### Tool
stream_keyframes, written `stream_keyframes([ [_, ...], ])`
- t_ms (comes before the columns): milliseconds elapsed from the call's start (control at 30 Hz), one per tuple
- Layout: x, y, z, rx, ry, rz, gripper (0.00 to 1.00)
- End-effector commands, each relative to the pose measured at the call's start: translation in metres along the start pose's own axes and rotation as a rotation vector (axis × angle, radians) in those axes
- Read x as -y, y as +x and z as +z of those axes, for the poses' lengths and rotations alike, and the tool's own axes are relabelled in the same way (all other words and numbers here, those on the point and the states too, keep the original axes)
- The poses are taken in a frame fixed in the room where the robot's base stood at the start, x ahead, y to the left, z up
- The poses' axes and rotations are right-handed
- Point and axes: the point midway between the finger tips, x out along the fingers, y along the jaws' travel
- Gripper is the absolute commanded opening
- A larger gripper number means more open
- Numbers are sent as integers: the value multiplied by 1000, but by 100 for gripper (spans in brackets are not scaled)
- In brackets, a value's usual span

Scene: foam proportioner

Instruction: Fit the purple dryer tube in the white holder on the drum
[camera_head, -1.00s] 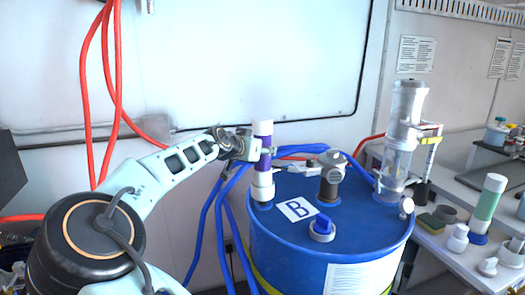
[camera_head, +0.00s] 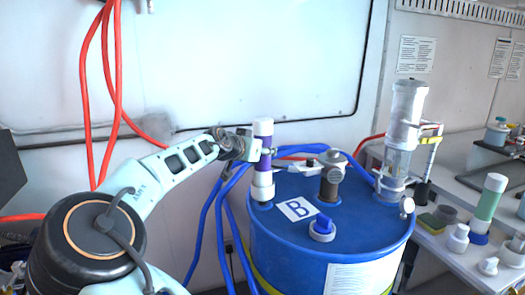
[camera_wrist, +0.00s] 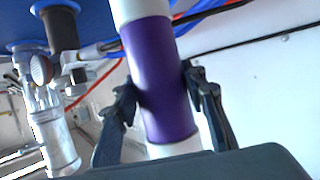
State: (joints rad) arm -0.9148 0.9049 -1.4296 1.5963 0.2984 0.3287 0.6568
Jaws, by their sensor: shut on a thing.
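The purple dryer tube (camera_head: 264,150) with white ends stands upright at the left rim of the blue drum (camera_head: 330,245). Its lower end meets the white holder (camera_head: 262,187) on the drum top; how deep it sits inside cannot be told. My gripper (camera_head: 262,146) is shut on the tube's upper part. In the wrist view the purple band (camera_wrist: 160,80) is between the two dark fingers (camera_wrist: 160,95), and the tube looks tilted there because of the camera angle.
A clear filter column (camera_head: 400,140) stands behind right. Blue hoses (camera_head: 222,210) run left of the drum. A side bench (camera_head: 455,258) holds bottles and a green-and-white tube (camera_head: 488,205).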

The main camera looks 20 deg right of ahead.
Motion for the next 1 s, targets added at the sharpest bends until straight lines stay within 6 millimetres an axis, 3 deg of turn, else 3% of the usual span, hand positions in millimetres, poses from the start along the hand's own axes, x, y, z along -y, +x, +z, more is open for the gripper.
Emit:
stream_keyframes([
  [367, 0, 3, 7, -2, 0, -1, 2],
  [400, 0, 3, 6, -3, 0, -1, 41],
  [467, 0, 3, 6, -2, 0, -1, 46],
  [767, 0, 1, 8, 1, -1, 0, 46],
  [1000, 1, -17, 7, 0, -1, -1, 46],
])
